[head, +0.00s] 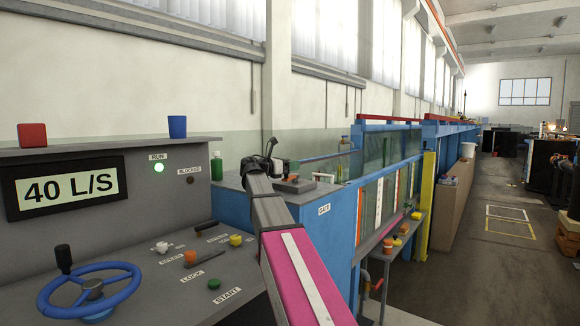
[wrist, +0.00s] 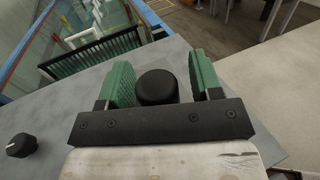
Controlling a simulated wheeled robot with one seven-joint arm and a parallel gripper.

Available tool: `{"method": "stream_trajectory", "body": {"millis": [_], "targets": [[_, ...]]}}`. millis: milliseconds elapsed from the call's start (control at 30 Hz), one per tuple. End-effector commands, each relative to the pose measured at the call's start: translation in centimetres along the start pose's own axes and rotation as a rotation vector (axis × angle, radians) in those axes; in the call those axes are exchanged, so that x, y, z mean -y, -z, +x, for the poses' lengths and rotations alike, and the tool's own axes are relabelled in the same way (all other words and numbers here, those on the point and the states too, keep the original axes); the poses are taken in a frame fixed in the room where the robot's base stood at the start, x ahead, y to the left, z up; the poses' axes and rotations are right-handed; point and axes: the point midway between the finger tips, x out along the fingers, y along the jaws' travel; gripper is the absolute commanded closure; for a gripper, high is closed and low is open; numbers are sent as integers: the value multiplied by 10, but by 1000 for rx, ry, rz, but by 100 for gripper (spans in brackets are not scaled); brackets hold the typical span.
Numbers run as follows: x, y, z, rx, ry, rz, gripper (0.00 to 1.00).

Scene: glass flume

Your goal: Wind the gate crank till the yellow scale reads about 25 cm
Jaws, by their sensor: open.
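My gripper (head: 268,158) is at the end of my arm, above the blue-sided bench with the GATE label (head: 324,209). In the wrist view its two green-padded jaws (wrist: 161,82) are apart, with a black round knob (wrist: 157,88) between them. The knob looks like the crank's handle, but the crank's arm is hidden. Gaps show beside the knob, and I cannot tell whether either pad touches it. A yellow upright (head: 428,205) stands by the flume in the head view. I cannot tell whether it is the scale, and no reading is legible.
The control desk on the left has a 40 L/S display (head: 68,188), a lit green RUN lamp (head: 158,168) and a blue handwheel (head: 90,290). Another black knob (wrist: 22,145) lies left in the wrist view.

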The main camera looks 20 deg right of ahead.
Motion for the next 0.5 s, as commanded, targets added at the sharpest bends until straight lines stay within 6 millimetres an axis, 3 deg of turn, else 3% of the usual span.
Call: {"method": "stream_trajectory", "body": {"millis": [33,200,500], "targets": [[0,0,0,0,0,0,48],[0,0,0,0,0,0,100],[-4,0,-4,0,-1,0,100]]}}
